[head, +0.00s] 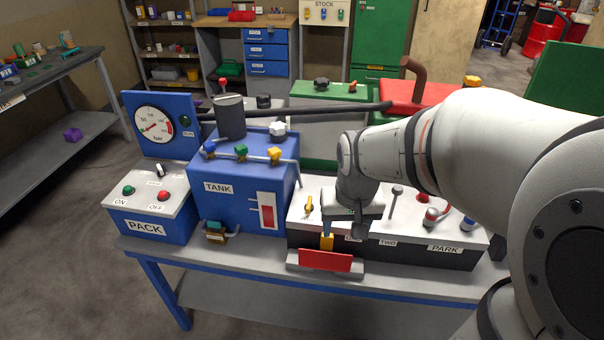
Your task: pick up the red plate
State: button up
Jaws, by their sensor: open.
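The red plate (325,261) stands at the front edge of the bench, in front of the panel marked PARK. It is a small, wide rectangle and leans against or sits on a grey base (352,270). My gripper (344,236) points down over the front of the panel, just above and slightly right of the plate. It is open. My gripper's body hides part of the panel, and I cannot tell whether a finger touches anything.
The panel (442,259) carries several levers and knobs close to my arm. The blue TANK box (216,205) with valves stands to the left, and the PACK box (143,226) further left. A dark pipe (318,112) runs behind. Bare bench top (240,258) lies left of the plate.

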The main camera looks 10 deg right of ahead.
jog(key=m+g+p, duration=0.1)
jog(key=m+p, duration=0.1)
send_near(326, 243)
jog(key=shift+g, duration=0.4)
jog(key=f+p, duration=0.1)
jog(key=f, duration=0.1)
jog(key=w+f, duration=0.1)
jog(key=f, duration=0.2)
jog(key=shift+d+f+p, duration=0.15)
jog(key=shift+d+p, duration=0.05)
jog(key=shift+p, duration=0.2)
jog(key=shift+w+a+f+p, duration=0.1)
jog(key=shift+f+p, duration=0.7)
jog(key=shift+f, duration=1.95)
jog(key=shift+c, duration=0.6)
jog(key=c, duration=1.1)
jog(key=shift+r, duration=0.1)
jog(key=shift+c, duration=0.2)
